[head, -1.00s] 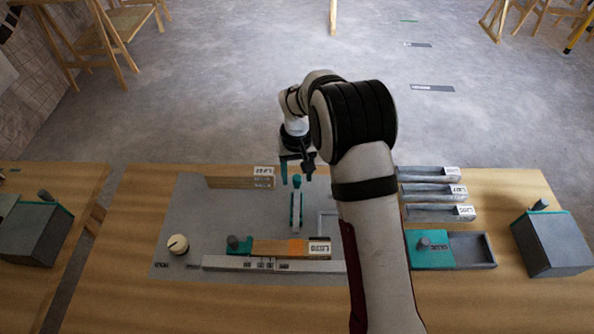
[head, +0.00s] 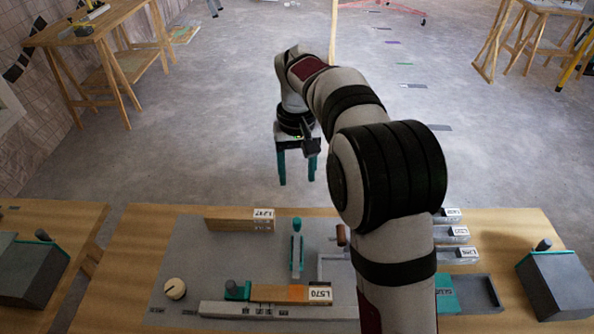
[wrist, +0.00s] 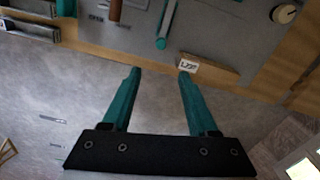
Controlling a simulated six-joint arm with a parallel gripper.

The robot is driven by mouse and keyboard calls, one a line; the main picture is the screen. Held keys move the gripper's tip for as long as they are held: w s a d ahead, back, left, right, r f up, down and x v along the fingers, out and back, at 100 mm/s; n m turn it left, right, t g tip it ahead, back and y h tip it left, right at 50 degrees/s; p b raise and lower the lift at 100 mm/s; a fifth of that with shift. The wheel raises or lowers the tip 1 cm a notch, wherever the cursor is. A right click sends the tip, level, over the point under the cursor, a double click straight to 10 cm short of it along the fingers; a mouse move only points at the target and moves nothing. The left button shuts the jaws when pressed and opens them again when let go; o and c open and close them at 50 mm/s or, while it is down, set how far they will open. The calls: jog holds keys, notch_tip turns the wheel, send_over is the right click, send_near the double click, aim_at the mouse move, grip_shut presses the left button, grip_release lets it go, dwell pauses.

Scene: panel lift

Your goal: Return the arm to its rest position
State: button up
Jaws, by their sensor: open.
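My gripper (head: 297,180) is in the upper middle of the head view, raised beyond the far edge of the workbench (head: 130,250). Its two teal fingers are apart with nothing between them. The fingers also show in the wrist view (wrist: 158,75), empty, with the bench's far edge and a labelled wooden block (wrist: 187,63) beyond the tips. My arm bends up from the bottom of the head view and hides part of the bench right of centre.
On the grey mat stand a labelled board (head: 292,293), a teal-ended bar (head: 297,250), a round knob (head: 175,288) and a brown-handled tool (head: 341,235). Labelled trays (head: 455,234) and a grey box (head: 555,285) are at right.

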jog(key=s+d+r+m+y, duration=0.1)
jog(key=s+d+r+m, duration=0.15)
jog(key=s, duration=0.75)
jog(key=s+d+r+m, duration=0.2)
jog(key=s+d, duration=0.2)
jog(key=s, duration=0.5)
jog(key=s+d+f+m, duration=0.1)
jog(key=s+f+m, duration=0.2)
jog(key=s, duration=1)
jog(key=shift+s+f+y, duration=0.2)
jog(key=shift+f+y, duration=0.2)
jog(key=shift+f, duration=0.25)
